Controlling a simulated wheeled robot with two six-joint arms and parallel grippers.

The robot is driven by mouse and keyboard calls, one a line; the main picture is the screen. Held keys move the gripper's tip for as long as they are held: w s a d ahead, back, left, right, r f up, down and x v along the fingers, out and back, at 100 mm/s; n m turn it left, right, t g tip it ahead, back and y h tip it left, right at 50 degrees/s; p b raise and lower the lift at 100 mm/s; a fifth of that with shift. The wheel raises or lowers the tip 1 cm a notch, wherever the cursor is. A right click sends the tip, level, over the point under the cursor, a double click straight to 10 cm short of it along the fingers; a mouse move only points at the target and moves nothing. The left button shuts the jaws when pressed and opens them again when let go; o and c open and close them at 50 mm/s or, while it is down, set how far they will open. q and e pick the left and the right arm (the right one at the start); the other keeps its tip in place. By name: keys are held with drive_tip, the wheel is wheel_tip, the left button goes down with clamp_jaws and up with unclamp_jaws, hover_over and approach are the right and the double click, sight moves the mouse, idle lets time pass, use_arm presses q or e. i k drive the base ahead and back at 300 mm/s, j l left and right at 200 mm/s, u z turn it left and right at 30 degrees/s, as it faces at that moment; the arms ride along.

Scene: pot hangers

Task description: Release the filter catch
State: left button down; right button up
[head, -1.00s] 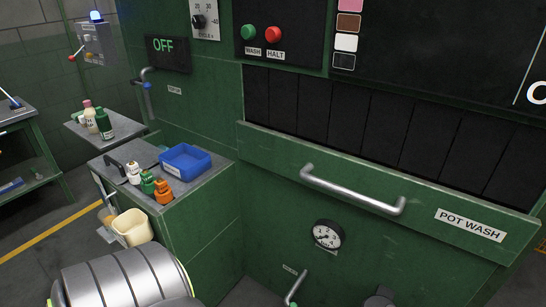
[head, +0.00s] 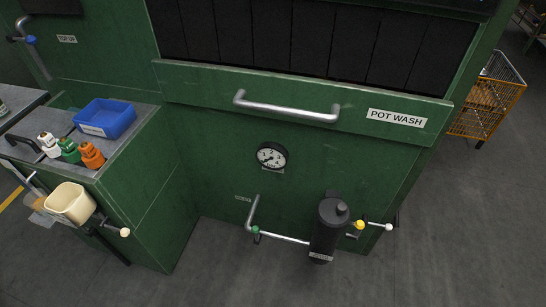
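A black filter canister (head: 328,230) with a round cap on top stands upright low on the front of the green pot wash machine, right of centre in the head view. A silver pipe (head: 285,238) with a small green fitting joins it from the left. On its right are a yellow knob (head: 359,225) and a short lever with a white ball end (head: 388,227). I cannot tell which of these parts is the catch. Neither of my grippers is in view.
The pot wash hood's silver handle (head: 287,107) juts out above a round gauge (head: 271,156). A side counter at left bears a blue tub (head: 105,118) and small bottles. A yellow wire basket (head: 490,98) stands at far right. Floor at lower right is clear.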

sight(359, 224)
drive_tip(key=z, duration=0.95)
